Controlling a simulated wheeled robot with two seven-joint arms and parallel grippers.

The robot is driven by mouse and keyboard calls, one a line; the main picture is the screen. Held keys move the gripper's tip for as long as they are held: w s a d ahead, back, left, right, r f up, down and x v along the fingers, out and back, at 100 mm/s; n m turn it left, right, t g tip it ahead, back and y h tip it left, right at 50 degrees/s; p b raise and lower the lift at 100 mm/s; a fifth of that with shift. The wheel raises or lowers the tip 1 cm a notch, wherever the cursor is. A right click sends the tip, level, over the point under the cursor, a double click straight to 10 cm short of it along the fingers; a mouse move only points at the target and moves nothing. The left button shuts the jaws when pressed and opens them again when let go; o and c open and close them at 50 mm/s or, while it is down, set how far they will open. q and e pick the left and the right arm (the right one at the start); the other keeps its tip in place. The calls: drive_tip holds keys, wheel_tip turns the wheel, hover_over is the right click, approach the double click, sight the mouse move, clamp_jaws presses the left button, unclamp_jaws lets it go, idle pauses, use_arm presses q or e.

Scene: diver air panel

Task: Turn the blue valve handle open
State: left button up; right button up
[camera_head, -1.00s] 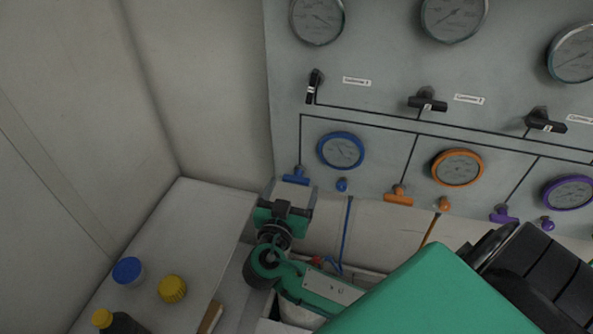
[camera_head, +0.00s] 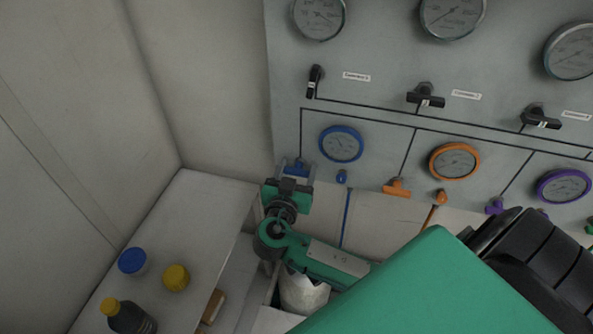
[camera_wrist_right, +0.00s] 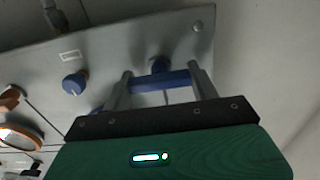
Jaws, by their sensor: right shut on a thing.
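The blue valve handle (camera_head: 297,167) is a small bar at the left of the grey panel, below and left of the blue-ringed gauge (camera_head: 341,145). My right gripper (camera_head: 295,170) reaches up to it from below and partly covers it. In the right wrist view the blue handle (camera_wrist_right: 160,81) lies crosswise between the two grey fingers of the right gripper (camera_wrist_right: 161,84), one at each end. The gripper is shut on it. My left gripper is not in view.
A blue knob (camera_head: 342,177) sits right of the handle. Orange (camera_head: 397,187) and purple (camera_head: 494,206) handles are further right. Black handles (camera_head: 315,82) are above. A counter (camera_head: 185,215) at left holds a blue-capped jar (camera_head: 132,261), a yellow cap (camera_head: 176,278) and a dark bottle (camera_head: 128,317).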

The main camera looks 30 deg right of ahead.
drive_tip(key=shift+f+b, duration=0.25)
drive_tip(key=shift+b, duration=0.5)
drive_tip(key=n+b, duration=0.2)
drive_tip(key=shift+f+b, duration=0.1)
drive_tip(key=shift+b, duration=0.25)
drive_tip(key=shift+r+n+b, duration=0.2)
drive_tip(key=shift+n+b, duration=0.1)
drive_tip(key=shift+n, duration=0.6)
drive_tip(key=shift+r+n, duration=0.1)
drive_tip(key=shift+n, duration=0.9)
drive_tip(key=n+p, duration=0.1)
drive_tip(key=n, duration=0.2)
drive_tip(key=shift+n, duration=0.3)
drive_tip(key=n+p, duration=0.2)
drive_tip(key=n, duration=0.1)
drive_tip(key=shift+w+a+n+p, duration=0.1)
drive_tip(key=shift+n+p, duration=0.55)
drive_tip(key=shift+n, duration=1.05)
